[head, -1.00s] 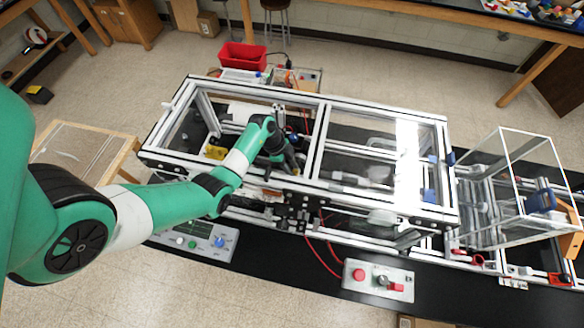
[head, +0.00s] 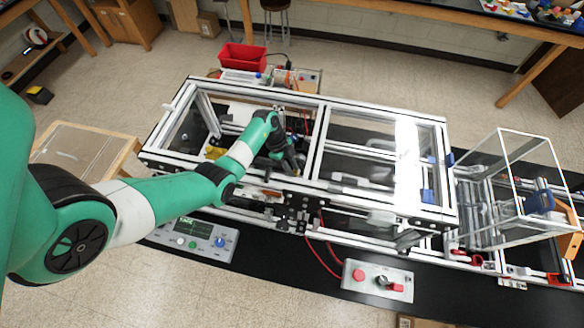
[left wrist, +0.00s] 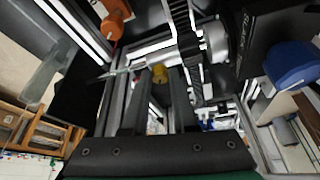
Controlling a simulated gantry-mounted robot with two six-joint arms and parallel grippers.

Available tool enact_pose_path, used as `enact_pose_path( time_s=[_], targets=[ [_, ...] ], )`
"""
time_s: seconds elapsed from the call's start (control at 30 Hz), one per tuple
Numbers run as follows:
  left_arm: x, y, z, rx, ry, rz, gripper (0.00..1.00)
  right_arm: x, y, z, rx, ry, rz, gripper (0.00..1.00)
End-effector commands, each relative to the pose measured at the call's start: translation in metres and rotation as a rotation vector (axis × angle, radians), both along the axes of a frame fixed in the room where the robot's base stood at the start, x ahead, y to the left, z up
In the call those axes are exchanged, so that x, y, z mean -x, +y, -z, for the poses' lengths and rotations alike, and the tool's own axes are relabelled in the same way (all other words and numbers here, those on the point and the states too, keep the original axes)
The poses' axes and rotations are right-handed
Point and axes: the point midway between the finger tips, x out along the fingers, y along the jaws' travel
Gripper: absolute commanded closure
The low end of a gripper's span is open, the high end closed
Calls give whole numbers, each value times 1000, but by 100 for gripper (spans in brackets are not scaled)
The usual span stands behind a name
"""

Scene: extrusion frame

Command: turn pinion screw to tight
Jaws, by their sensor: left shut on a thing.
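My left gripper (head: 289,160) reaches down inside the left half of the extrusion frame (head: 318,150). In the left wrist view its two dark fingers (left wrist: 160,84) come up from the bottom with their tips close around a small brass-yellow knob, which looks to be the pinion screw (left wrist: 159,73). The gripper is shut on it. The knob sits by a silver cylinder (left wrist: 160,52) and a black toothed belt or rack (left wrist: 186,40). In the head view my gripper and wrist hide the screw. How far it is turned cannot be seen. My right gripper is not in view.
Aluminium bars close around my left wrist. An orange knob (left wrist: 116,17) and a blue part (left wrist: 291,66) flank the fingers. A grey control box (head: 195,240) and a red-button box (head: 377,280) stand in front of the frame. A red bin (head: 242,57) stands behind.

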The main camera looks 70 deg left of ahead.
Motion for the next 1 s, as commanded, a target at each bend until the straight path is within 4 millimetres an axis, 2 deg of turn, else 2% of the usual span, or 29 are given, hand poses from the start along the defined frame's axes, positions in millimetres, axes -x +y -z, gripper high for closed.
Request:
enact_pose_path(
  time_s=[0.5, 0.7, 1.0],
  targets=[
    [-5, 2, 1, 2, -1, 431, 100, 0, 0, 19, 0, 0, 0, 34],
    [-7, 2, 1, 2, -1, 539, 100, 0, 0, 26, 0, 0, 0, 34],
    [-7, 2, 0, 2, 1, 609, 100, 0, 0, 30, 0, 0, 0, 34]
  ],
)
